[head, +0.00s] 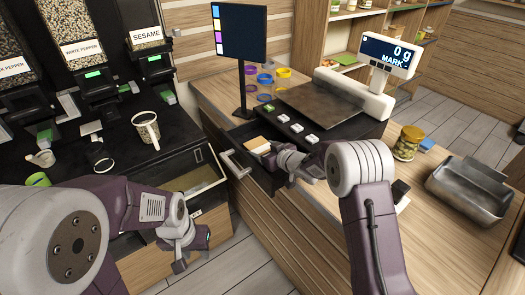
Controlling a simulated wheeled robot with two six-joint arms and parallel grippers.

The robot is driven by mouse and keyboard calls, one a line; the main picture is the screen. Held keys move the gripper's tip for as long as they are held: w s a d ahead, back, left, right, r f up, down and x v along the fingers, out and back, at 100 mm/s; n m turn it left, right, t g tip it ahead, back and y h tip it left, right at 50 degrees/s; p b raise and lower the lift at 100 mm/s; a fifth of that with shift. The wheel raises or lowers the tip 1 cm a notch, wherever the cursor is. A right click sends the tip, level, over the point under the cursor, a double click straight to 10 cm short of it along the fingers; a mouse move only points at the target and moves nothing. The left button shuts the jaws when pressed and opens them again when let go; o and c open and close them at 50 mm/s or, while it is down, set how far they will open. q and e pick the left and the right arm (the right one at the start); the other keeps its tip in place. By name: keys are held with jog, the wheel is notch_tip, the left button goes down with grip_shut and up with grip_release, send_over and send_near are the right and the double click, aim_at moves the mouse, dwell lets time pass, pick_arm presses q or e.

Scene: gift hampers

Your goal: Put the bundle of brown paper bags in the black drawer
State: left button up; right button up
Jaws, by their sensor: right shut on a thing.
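The black drawer (262,182) stands open under the scale, in the counter's left side, with a pale handle (234,164) on its front. The tan bundle of brown paper bags (256,144) is at the drawer's opening, partly inside or just above it. I cannot tell whether it touches the drawer floor. My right gripper (273,155) reaches in from the right and is shut on the bundle; its fingers are mostly hidden. My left gripper (180,258) hangs low in front of the left counter, away from the bundle. Its finger opening is unclear.
The scale (320,95) and a monitor (239,40) stand on the counter above the drawer. A jar (408,143) and a metal tray (468,190) are to the right. Another drawer (193,185) is open in the left counter, behind my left arm.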

jog(key=shift+r, duration=0.15)
jog(key=shift+s, duration=0.1)
jog(key=o, duration=1.2)
jog(key=shift+f, duration=0.2)
jog(key=shift+o, duration=0.2)
jog(key=shift+r, duration=0.1)
jog(key=shift+s+d+r, duration=0.1)
jog(key=shift+r, duration=0.1)
jog(key=v, duration=1.1)
jog(key=shift+s+d, duration=0.25)
jog(key=shift+s, duration=0.05)
